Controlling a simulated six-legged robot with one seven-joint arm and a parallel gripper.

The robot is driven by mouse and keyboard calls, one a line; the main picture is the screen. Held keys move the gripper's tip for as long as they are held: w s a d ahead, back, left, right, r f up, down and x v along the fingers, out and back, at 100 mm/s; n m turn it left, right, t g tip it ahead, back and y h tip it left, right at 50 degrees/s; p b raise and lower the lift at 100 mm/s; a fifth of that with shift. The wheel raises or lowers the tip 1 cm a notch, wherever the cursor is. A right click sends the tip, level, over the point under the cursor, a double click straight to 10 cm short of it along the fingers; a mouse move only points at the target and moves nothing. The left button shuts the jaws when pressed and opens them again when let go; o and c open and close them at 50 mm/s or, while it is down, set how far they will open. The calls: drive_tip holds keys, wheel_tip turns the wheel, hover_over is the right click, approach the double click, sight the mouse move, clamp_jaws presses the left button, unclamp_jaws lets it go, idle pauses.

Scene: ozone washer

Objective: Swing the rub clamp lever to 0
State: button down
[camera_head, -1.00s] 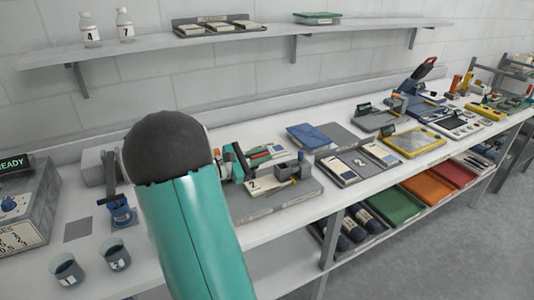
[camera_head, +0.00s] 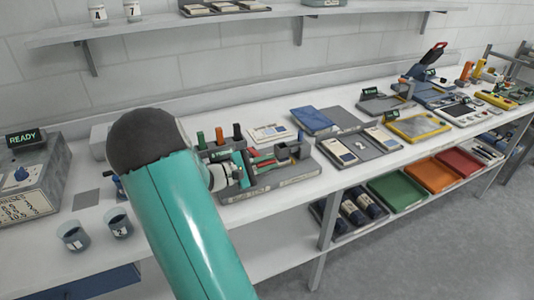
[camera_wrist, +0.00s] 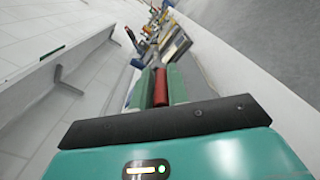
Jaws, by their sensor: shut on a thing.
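My gripper (camera_head: 245,168) is low over the grey fixture base (camera_head: 270,184) on the bench, its teal fingers reaching right. In the wrist view, a red cylindrical handle (camera_wrist: 160,88) lies between the two fingers (camera_wrist: 161,84), and the gripper is shut on it. It looks like the handle of the clamp lever. The fixture has a dark grey block (camera_head: 291,150) at its right end. My arm covers the left part of the bench, and the lever's pivot and any scale marks cannot be made out.
Several upright colored handles (camera_head: 219,136) stand behind my gripper. A white card (camera_head: 268,133) lies at the back. Two labelled cups (camera_head: 118,224) and a box reading READY (camera_head: 28,178) are at left. Trays and devices fill the bench to the right. A shelf (camera_head: 170,24) runs above.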

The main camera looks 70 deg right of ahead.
drive_tip(key=shift+a+f, duration=0.1)
drive_tip(key=shift+f, duration=1.15)
drive_tip(key=c, duration=1.4)
unclamp_jaws()
drive_tip(key=shift+w+d+f, duration=0.1)
drive_tip(key=shift+w+d, duration=0.05)
drive_tip(key=shift+d, duration=0.05)
drive_tip(key=shift+a, duration=0.15)
drive_tip(key=shift+s+r, duration=0.2)
drive_tip(key=shift+r, duration=0.4)
wheel_tip(320, 180, up, 3)
drive_tip(key=shift+a+f, duration=0.15)
drive_tip(key=s+a+r, duration=0.5)
drive_tip(key=a+r, duration=0.4)
drive_tip(key=a, duration=0.3)
drive_tip(key=shift+s+a, duration=0.2)
drive_tip(key=shift+s, duration=0.2)
drive_tip(key=shift+r, duration=0.1)
